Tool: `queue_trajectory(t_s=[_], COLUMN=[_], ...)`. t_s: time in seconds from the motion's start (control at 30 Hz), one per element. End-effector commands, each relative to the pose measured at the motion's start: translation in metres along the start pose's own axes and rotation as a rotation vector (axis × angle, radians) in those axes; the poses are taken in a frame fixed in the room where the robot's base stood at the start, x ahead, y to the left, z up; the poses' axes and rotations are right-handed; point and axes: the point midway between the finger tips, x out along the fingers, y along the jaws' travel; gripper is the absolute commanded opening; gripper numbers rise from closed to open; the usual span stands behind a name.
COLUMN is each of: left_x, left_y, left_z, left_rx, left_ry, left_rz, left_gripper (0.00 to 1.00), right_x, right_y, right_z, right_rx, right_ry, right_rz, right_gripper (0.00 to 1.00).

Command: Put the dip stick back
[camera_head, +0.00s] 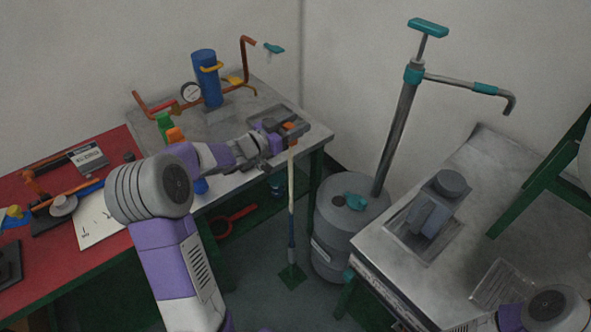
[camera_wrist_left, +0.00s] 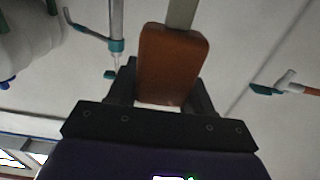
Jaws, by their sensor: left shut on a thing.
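My left gripper (camera_head: 281,137) is shut on the orange-brown handle (camera_head: 289,126) of the dip stick, out past the right end of the grey bench. The dip stick's pale shaft (camera_head: 291,185) hangs nearly upright below it, with a dark lower part and a green square near the floor. In the left wrist view the handle (camera_wrist_left: 172,65) sits between the fingers (camera_wrist_left: 160,98), its shaft leading away. A grey drum (camera_head: 325,230) stands right of the stick, apart from it. My right gripper is out of view.
A tall pump (camera_head: 400,125) with teal handle rises from the drum. A metal-topped bench (camera_head: 380,265) stands at right. A red table (camera_head: 110,150) with tools and a bench with a blue cylinder (camera_head: 207,80) are at left. Some floor is free between them.

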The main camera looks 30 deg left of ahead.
Motion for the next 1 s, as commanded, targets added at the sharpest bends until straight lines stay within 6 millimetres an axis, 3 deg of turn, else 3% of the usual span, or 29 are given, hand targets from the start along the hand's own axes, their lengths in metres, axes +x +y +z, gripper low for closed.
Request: queue_trajectory(t_s=[0.03, 0.2, 0.47, 0.7, 1.0], left_x=[0.0, 0.0, 0.0, 0.0, 0.0], left_y=[0.0, 0.0, 0.0, 0.0, 0.0], left_z=[0.019, 0.051, 0.069, 0.105, 0.106], left_rx=[-0.003, -0.001, 0.0, -0.001, 0.002], left_ry=[-0.001, 0.001, 0.001, 0.0, 0.002], left_rz=[0.001, 0.0, 0.001, 0.001, 0.001], left_gripper=[0.03, 0.03, 0.03, 0.03, 0.03], right_x=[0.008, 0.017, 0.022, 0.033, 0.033], right_y=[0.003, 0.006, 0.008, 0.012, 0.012], right_z=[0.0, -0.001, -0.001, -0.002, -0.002], right_rx=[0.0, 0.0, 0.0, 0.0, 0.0], right_ry=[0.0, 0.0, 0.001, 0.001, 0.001], right_rz=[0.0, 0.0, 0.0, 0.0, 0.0], right_gripper=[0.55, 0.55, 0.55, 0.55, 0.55])
